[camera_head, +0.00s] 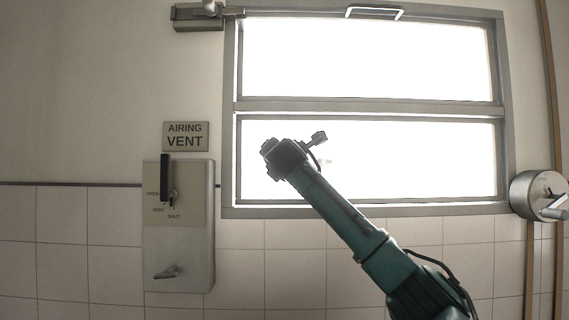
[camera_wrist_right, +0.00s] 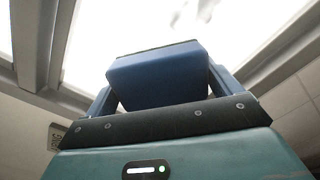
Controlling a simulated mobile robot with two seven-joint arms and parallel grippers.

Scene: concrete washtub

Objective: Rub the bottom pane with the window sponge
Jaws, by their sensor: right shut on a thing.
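The bottom pane (camera_head: 425,160) is the bright lower half of the window, below the middle rail. My right arm rises from the lower right in the head view, and its wrist is in front of the pane's left part; the fingers are hidden there. In the right wrist view my right gripper (camera_wrist_right: 160,88) is shut on the blue window sponge (camera_wrist_right: 155,75), with a finger on each side. The sponge's far edge faces the bright glass; I cannot tell if it touches. Faint grey smudges (camera_wrist_right: 190,14) show on the glass beyond it. My left gripper is not in view.
The upper pane (camera_head: 370,60) has a white handle (camera_head: 375,12) at its top. Left of the window are an "AIRING VENT" sign (camera_head: 186,136) and a lever box (camera_head: 180,255). A round metal fitting (camera_head: 530,195) is at the right of the frame.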

